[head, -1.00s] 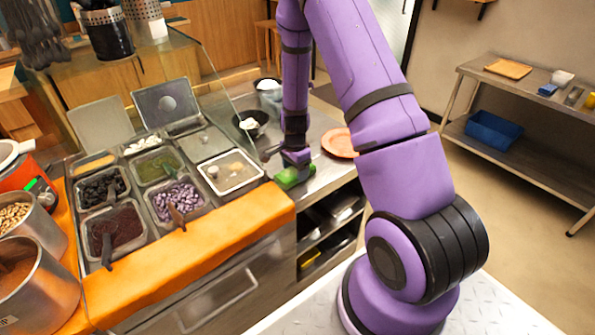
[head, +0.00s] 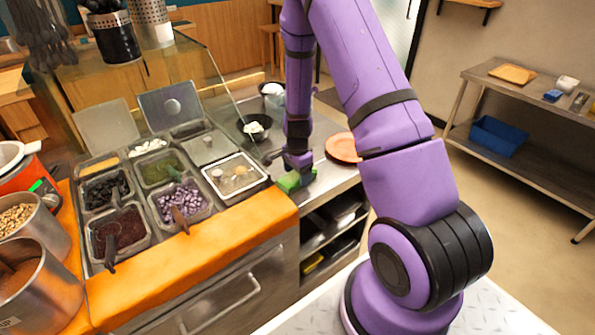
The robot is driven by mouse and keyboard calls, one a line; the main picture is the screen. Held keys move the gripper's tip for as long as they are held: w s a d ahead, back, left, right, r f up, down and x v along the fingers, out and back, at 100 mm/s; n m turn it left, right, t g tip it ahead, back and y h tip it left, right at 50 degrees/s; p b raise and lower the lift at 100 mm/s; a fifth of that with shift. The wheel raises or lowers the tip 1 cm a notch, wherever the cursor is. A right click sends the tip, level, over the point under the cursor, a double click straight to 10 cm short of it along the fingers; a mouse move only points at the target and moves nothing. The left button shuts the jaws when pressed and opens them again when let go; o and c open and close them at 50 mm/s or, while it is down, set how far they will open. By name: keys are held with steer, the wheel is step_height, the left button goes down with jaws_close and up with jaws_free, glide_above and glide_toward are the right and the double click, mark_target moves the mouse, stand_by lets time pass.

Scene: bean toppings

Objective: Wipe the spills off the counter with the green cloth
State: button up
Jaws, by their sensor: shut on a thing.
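The green cloth (head: 289,184) is in my gripper (head: 296,174), low over the steel counter (head: 325,130) near its front edge. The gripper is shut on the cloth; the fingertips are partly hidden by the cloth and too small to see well. The cloth appears to touch the counter, just right of the orange front ledge. No spill can be made out clearly; my arm hides part of the counter.
An orange plate (head: 343,147) lies right of the gripper. A black bowl (head: 254,127) with white contents stands behind it to the left. Topping pans (head: 234,178) fill the counter's left side, behind an orange ledge (head: 205,250). A glass guard rises behind.

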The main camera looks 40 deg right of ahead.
steer(key=shift+s+d, duration=0.15)
steer(key=shift+s, duration=1.55)
steer(key=shift+c, duration=0.3)
